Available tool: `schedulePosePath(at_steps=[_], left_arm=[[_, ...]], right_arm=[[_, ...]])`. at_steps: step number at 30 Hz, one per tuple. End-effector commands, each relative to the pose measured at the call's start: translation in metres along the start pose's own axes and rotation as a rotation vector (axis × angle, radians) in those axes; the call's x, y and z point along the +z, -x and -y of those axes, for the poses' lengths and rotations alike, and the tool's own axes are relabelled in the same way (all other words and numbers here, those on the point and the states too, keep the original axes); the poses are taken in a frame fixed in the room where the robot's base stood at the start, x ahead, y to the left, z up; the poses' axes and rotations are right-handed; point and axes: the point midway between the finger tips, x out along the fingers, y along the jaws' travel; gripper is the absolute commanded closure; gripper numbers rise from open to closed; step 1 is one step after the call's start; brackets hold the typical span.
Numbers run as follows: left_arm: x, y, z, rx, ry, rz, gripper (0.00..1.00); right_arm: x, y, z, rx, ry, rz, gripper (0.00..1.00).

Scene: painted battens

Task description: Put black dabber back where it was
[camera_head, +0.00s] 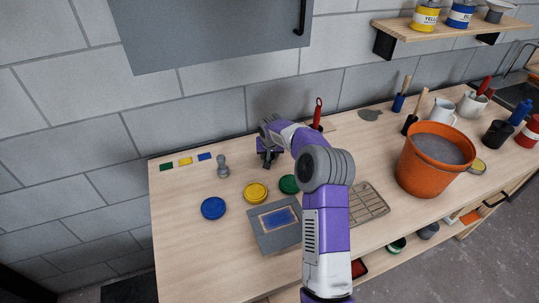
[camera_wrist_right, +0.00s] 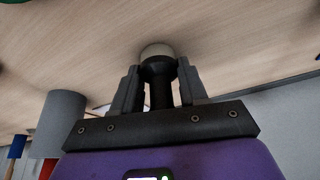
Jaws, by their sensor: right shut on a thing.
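The black dabber (camera_wrist_right: 158,72) is between the fingers of my right gripper (camera_wrist_right: 158,88), which is shut on it. Its pale round end points toward the table top. In the head view my right gripper (camera_head: 268,155) is low over the back of the table, right of a grey dabber (camera_head: 223,167). The black dabber is mostly hidden there by the gripper, and I cannot tell whether it touches the table. My left gripper is not in view.
Blue (camera_head: 213,208), yellow (camera_head: 255,192) and green (camera_head: 289,184) round pads lie in front. A grey frame with a blue panel (camera_head: 278,218) and a grid rack (camera_head: 365,204) lie nearer. An orange bucket (camera_head: 415,175) stands right. The left front table is clear.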

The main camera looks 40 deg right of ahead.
Motion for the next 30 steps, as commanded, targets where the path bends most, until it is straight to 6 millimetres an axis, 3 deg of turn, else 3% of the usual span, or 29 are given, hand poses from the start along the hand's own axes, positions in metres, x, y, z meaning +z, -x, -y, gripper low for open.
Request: schedulePosePath(at_steps=[6,7,12,23,30], left_arm=[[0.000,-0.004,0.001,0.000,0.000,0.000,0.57],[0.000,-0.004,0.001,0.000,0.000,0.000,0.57],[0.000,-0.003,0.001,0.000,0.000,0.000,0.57],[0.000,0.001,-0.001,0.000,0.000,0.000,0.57],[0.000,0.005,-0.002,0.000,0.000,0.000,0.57]], right_arm=[[0.002,-0.004,0.000,0.000,0.000,0.000,0.88],[0.002,-0.004,0.000,0.001,0.000,0.000,0.56],[0.001,-0.003,0.000,0.001,0.000,0.000,0.32],[-0.001,0.002,0.000,0.000,0.000,0.000,0.32],[-0.002,0.046,0.000,0.000,0.001,-0.004,0.32]])
